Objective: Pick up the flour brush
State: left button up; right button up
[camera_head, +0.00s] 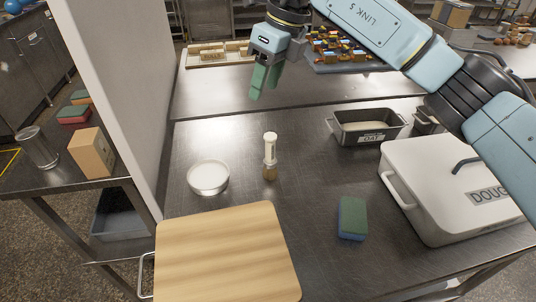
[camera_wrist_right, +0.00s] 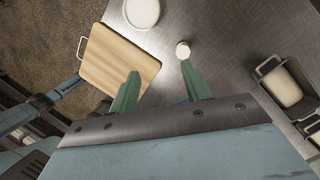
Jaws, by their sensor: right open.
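The flour brush (camera_head: 270,148) stands upright on the steel table, with a pale handle on top and tan bristles at the bottom. In the right wrist view its round white top (camera_wrist_right: 183,50) shows just beyond the tip of one finger. My right gripper (camera_head: 262,82) is in the air above and behind the brush, its green fingers pointing down. In the right wrist view the fingers of this gripper (camera_wrist_right: 160,75) are apart with nothing between them. My left gripper is not seen.
A white bowl (camera_head: 208,177) is left of the brush. A wooden board (camera_head: 225,252) lies in front. A blue and green sponge (camera_head: 352,218), a dark tin (camera_head: 368,136) and a white lidded dough box (camera_head: 440,165) stand to the right. A pale wall (camera_head: 112,90) rises at left.

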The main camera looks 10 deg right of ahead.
jog(key=w+d+h+b, duration=0.1)
jog(key=d+h+b, duration=0.1)
jog(key=d, duration=0.1)
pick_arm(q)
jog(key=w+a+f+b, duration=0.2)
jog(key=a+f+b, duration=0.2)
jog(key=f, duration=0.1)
pick_arm(e)
send_near(271, 136)
jog(key=shift+m, duration=0.3)
jog(key=f, duration=0.6)
jog(key=shift+w+d+f+b, duration=0.15)
jog(key=shift+w+f+b, duration=0.1)
jog(key=shift+b, duration=0.15)
jog(key=f, duration=0.2)
jog(key=a+f, duration=0.1)
jog(key=f, duration=0.1)
jog(key=shift+w+a+f+b, duration=0.1)
jog(key=shift+w+b, duration=0.15)
jog(key=shift+b, duration=0.15)
jog(key=shift+f, duration=0.45)
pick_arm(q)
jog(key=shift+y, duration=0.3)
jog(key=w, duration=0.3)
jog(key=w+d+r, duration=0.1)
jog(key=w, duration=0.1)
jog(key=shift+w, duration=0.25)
pick_arm(e)
jog(key=c, duration=0.9)
